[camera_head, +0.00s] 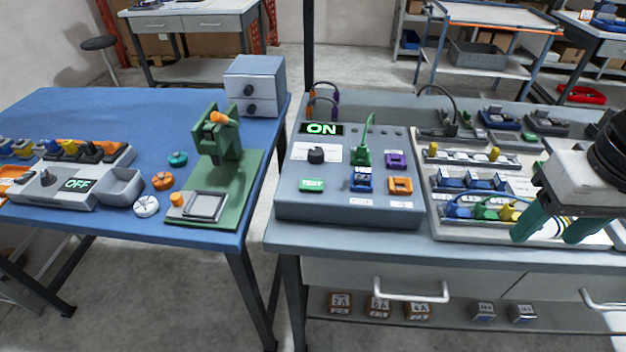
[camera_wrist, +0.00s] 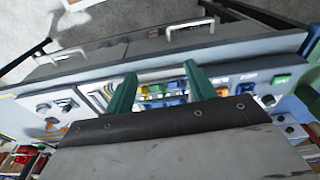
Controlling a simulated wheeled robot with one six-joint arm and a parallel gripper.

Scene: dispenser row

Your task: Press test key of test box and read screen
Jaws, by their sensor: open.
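The test box (camera_head: 345,211) is a grey sloped box on the right-hand bench. Its screen (camera_head: 321,129) reads ON in green. A green test key (camera_head: 312,185) sits at its lower left, below a black knob (camera_head: 316,155). My gripper (camera_head: 549,235) is open and empty, over the tray to the right of the box, well apart from the key. The wrist view shows its two green fingers spread (camera_wrist: 160,86).
A connector tray (camera_head: 434,203) lies right of the test box, with blue, green and yellow parts. A gap separates the bench from the blue table (camera_head: 90,110), which bears a green press (camera_head: 222,205) and a box reading OFF (camera_head: 60,193). Drawer handles (camera_head: 411,297) jut out in front.

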